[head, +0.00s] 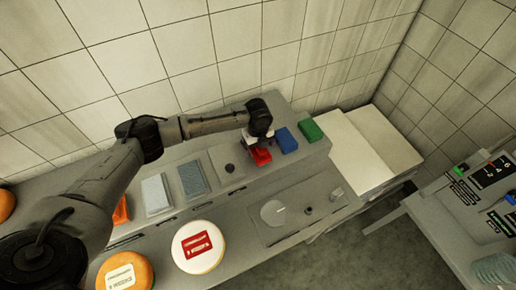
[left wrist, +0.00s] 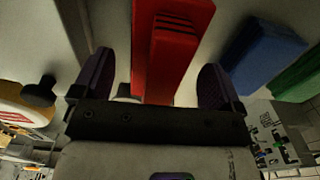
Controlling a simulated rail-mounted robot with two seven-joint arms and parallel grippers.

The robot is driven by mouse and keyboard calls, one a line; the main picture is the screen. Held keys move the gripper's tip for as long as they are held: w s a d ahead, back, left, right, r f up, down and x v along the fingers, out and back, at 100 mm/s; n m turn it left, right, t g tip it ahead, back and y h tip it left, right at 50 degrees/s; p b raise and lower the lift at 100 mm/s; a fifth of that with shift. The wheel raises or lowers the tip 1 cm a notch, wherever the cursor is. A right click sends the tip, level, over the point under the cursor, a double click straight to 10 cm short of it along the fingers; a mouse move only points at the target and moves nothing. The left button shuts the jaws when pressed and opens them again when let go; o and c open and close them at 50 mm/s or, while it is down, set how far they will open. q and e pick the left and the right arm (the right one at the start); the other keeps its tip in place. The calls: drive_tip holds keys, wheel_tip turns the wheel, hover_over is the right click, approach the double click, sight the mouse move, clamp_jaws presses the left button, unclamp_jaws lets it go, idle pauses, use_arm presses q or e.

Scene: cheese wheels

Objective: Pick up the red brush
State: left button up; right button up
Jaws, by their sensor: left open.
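The red brush (head: 261,156) lies on the grey shelf by the wall, to the left of a blue brush (head: 287,140). In the left wrist view the red brush (left wrist: 172,45) runs between the two fingers. My left gripper (head: 258,143) is over the red brush and partly hides it in the head view. In the left wrist view its fingers (left wrist: 158,78) are open, one on each side of the brush, with gaps visible. My right gripper is not in view.
A green brush (head: 311,130) lies right of the blue one. A grey pad (head: 193,178) and a white pad (head: 156,194) lie to the left. A white cheese wheel (head: 198,262) and an orange one (head: 140,278) are in front. White boxes (head: 355,150) stand at the right.

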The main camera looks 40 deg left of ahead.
use_arm(q)
drive_tip(key=shift+f, duration=0.85)
drive_tip(key=c, duration=1.1)
drive_tip(key=shift+r, duration=0.15)
drive_tip(key=shift+r, duration=0.5)
drive_tip(key=r, duration=0.1)
drive_tip(key=d+r, duration=0.1)
drive_tip(key=r, duration=0.1)
drive_tip(key=shift+s+d+r, duration=0.15)
drive_tip(key=shift+s+r, duration=0.2)
drive_tip(key=shift+r, duration=0.05)
drive_tip(key=s+d+r, duration=0.5)
drive_tip(key=d+r, duration=0.1)
drive_tip(key=d, duration=0.2)
drive_tip(key=shift+s+d+b, duration=0.15)
drive_tip(key=shift+d+b, duration=0.15)
drive_tip(key=shift+d, duration=0.1)
